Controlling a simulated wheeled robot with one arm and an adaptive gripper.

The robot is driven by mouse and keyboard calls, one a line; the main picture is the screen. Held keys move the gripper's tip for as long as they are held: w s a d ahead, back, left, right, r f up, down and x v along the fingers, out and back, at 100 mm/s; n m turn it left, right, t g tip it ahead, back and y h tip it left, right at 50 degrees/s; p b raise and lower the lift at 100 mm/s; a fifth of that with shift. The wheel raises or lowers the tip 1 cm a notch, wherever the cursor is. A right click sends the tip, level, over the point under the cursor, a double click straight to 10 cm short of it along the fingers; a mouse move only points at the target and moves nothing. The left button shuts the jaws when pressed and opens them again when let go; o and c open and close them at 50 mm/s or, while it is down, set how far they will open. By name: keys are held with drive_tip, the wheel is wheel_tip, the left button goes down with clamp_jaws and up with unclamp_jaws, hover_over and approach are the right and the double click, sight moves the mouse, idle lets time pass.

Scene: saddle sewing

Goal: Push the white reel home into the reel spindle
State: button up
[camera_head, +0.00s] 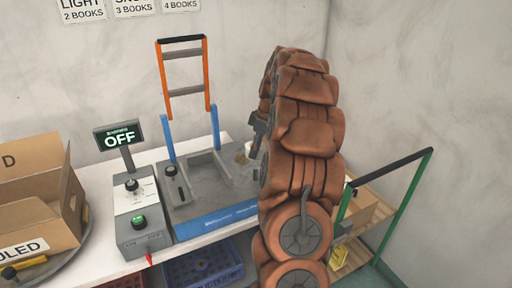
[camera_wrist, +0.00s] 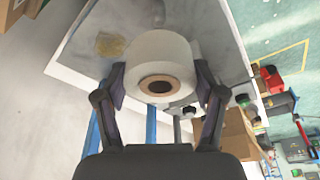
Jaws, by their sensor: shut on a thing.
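The white reel (camera_wrist: 160,52), with a brown core around a dark hole, sits between the two fingers of my gripper (camera_wrist: 160,86) in the wrist view. My gripper is shut on its sides. In the head view my gripper (camera_head: 257,135) shows as a dark shape at the left edge of my brown-covered arm, above the right part of the bench. I cannot pick out the reel spindle in either view, so I cannot tell whether reel and spindle touch.
A grey machine with a blue front edge (camera_head: 218,219) and an orange-and-blue frame (camera_head: 184,78) stands on the white bench (camera_head: 96,179). A control box (camera_head: 142,221) and OFF display (camera_head: 119,135) are left of it. Cardboard boxes (camera_head: 36,205) are far left. A green-railed cart (camera_head: 405,202) stands right.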

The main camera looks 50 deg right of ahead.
drive_tip(key=shift+f+b, duration=0.1)
drive_tip(key=shift+b, duration=0.5)
drive_tip(key=shift+f, duration=0.2)
drive_tip(key=b, duration=0.3)
hover_over(256, 179)
drive_tip(key=shift+w+d+f, duration=0.15)
drive_tip(key=shift+d+f, duration=0.05)
drive_tip(key=shift+f, duration=0.9)
drive_tip(key=shift+w+d+f, duration=0.15)
drive_tip(key=shift+f, duration=0.95)
drive_tip(key=shift+b, duration=1.35)
drive_tip(key=shift+f+b, duration=2)
drive_tip(key=shift+f, duration=1.05)
